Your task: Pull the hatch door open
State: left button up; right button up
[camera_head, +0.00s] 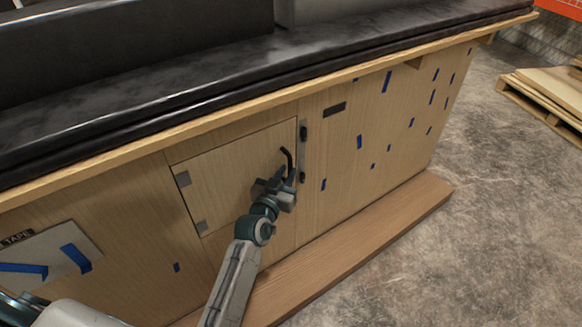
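The hatch door (228,173) is a square, light wood panel set in the wooden front of the counter. My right gripper is not in view.
A black padded countertop (150,100) with a wooden edge overhangs the front. A wooden step (370,245) runs along the base. Blue tape pieces (387,81) dot the panel to the right. A pallet (550,95) lies at the far right; the concrete floor (480,220) between is clear.

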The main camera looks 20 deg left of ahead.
pick_arm(q)
jog(key=shift+w+d, duration=0.15)
jog(key=shift+w, duration=1.3)
jog(key=shift+c, duration=0.5)
grip_shut()
